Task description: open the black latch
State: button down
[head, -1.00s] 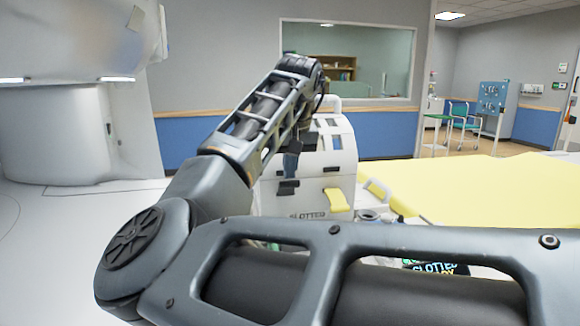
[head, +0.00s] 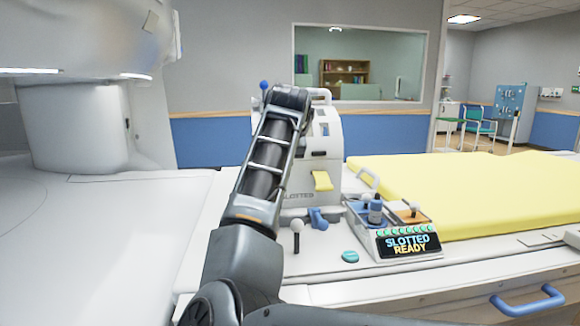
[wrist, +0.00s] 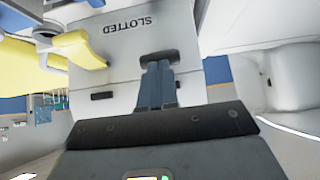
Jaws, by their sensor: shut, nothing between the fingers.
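A white housing (head: 326,150) marked SLOTTED stands on the white table in the head view. It fills much of the wrist view (wrist: 110,65), tilted and with its lettering upside down. A small black bar (wrist: 105,96) on its face may be the black latch; I cannot be sure. A dark rounded recess (wrist: 160,54) is in the same face. My gripper (wrist: 158,66) is shut and empty, its tips at or just in front of this recess; contact cannot be told. In the head view my arm hides the gripper and the housing's left part.
A yellow tab (head: 322,181) juts from the housing. A white ball-topped lever (head: 296,236), a blue piece (head: 318,218) and a teal button (head: 350,256) are in front. A console (head: 408,245) reads SLOTTED READY. A yellow pad (head: 470,195) lies to the right.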

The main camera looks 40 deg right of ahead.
notch_tip(320, 180, down, 6)
jog(key=s+a+t+h+b, duration=0.1)
jog(key=t+h+b, duration=0.2)
jog(key=t+b, duration=0.2)
jog(key=shift+s+f+t+h+b, duration=0.2)
jog(key=shift+s+t+h+b, duration=0.15)
jog(key=shift+b, duration=0.85)
jog(key=shift+w+f, duration=0.1)
jog(key=shift+f, duration=0.15)
jog(key=shift+r, duration=0.15)
